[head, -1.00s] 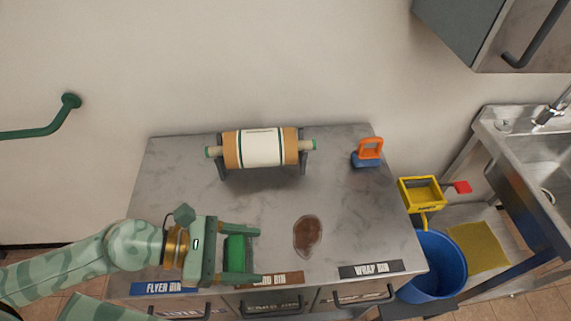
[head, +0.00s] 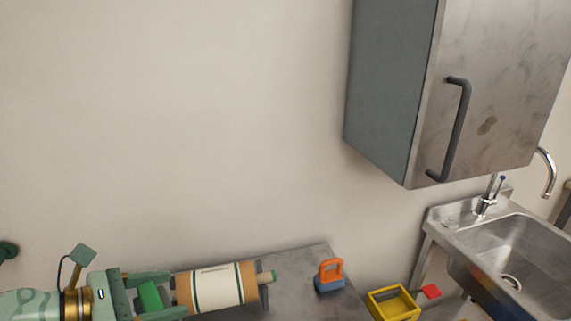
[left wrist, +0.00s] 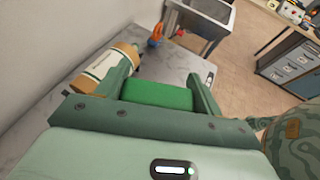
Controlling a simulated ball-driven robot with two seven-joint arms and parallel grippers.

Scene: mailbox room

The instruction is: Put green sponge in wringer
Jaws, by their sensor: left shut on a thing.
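The green sponge (head: 150,296) is between the fingers of my left gripper (head: 158,295) at the lower left of the head view. The left gripper is shut on it. In the left wrist view the sponge (left wrist: 158,95) lies across the jaw, with a finger at each end. The wringer (head: 392,303) is a yellow open box with a red handle (head: 430,291), at the lower right of the head view, apart from the gripper. The blue bucket that it sits on is out of frame now. My right gripper is not in view.
An orange-handled blue tool (head: 330,277) stands at the right of the grey counter (head: 300,263). A wall cabinet (head: 460,95) hangs above, and a steel sink (head: 515,255) is at the right.

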